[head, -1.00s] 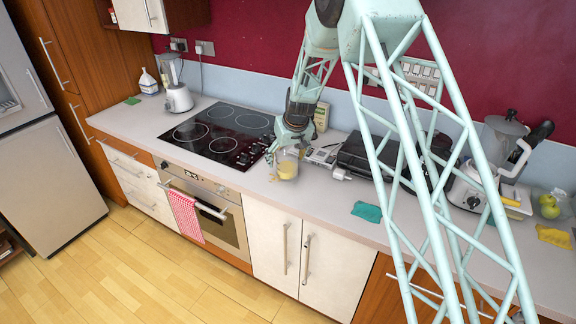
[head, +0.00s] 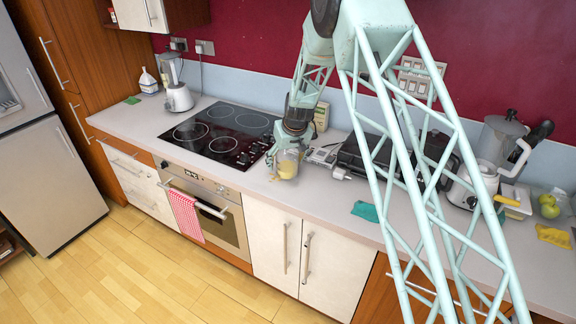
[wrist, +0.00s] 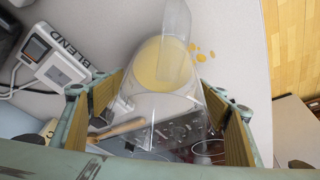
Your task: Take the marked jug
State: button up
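A clear jug (head: 288,168) with yellow liquid in it is at the counter's front part, right of the hob. In the wrist view the jug (wrist: 160,65) fills the middle, and its liquid shows as a pale yellow disc. My gripper (head: 286,150) comes down over the jug from behind. The jug looks slightly tilted. I cannot tell whether its base is clear of the counter. No mark on the jug can be made out.
Yellow drops (wrist: 205,52) lie on the counter beside the jug. A small device labelled BLEND (wrist: 55,55) and a black appliance (head: 365,155) stand close on the right. The hob (head: 222,133) is left. A teal cloth (head: 366,211) lies right, with bare counter between.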

jog(key=c, duration=1)
jog(key=shift+c, duration=0.2)
jog(key=shift+r, duration=0.1)
jog(key=shift+r, duration=1.55)
jog(key=shift+s+r, duration=0.1)
jog(key=shift+r, duration=0.05)
jog(key=s+a+r+b, duration=0.1)
jog(key=s, duration=1.4)
jog(key=shift+s+a+r+b, duration=0.15)
jog(key=shift+s+r+b, duration=0.05)
jog(key=shift+s+b, duration=0.15)
